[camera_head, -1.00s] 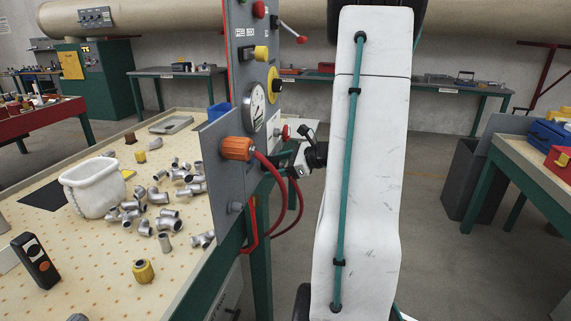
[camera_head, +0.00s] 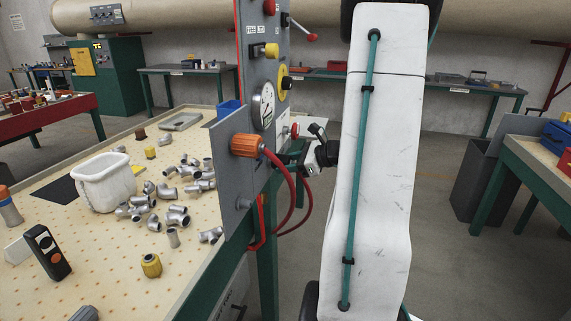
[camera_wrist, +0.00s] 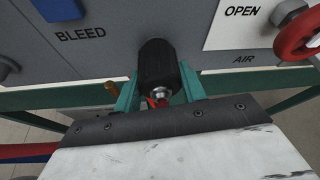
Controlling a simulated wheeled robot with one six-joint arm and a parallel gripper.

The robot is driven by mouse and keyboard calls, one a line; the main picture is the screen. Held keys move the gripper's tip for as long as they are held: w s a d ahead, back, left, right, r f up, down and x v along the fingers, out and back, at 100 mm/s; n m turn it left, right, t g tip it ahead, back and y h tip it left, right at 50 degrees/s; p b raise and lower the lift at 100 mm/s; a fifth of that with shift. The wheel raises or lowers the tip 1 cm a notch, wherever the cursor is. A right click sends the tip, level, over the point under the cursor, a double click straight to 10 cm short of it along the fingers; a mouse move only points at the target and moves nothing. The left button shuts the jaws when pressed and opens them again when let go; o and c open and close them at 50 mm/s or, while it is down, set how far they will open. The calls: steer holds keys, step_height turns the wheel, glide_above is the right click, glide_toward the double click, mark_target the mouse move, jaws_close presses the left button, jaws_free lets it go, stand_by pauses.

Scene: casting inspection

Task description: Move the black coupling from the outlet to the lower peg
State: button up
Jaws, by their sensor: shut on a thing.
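The black coupling (camera_wrist: 157,65) is between the teal fingers of my gripper (camera_wrist: 158,85) in the wrist view. The fingers are shut on it, and its silver end with a bit of red faces the camera. Its far end is at the grey panel's lower edge; I cannot tell whether it touches the outlet, which is hidden. In the head view my gripper (camera_head: 289,160) is right of the side plate, and the coupling cannot be made out. The lower peg (camera_head: 243,204) is a bare grey stub on the side plate (camera_head: 228,185), below an orange coupling (camera_head: 247,146).
Red hoses (camera_head: 290,205) hang between the side plate and my arm. A red valve wheel (camera_wrist: 298,38) is right of the coupling, beside the OPEN label. A gauge (camera_head: 263,105) is above. The bench (camera_head: 190,270) holds a white bin (camera_head: 104,184) and several pipe fittings.

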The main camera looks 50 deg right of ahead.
steer(key=shift+s+d, duration=0.35)
steer(key=shift+s, duration=0.45)
steer(key=shift+s+d, duration=0.3)
steer(key=shift+s, duration=0.45)
steer(key=shift+s+d, duration=0.25)
steer(key=shift+s, duration=0.35)
steer(key=shift+s+d, duration=0.3)
steer(key=shift+s, duration=0.35)
steer(key=shift+s+d, duration=0.25)
steer(key=shift+s, duration=0.35)
steer(key=shift+w, duration=0.1)
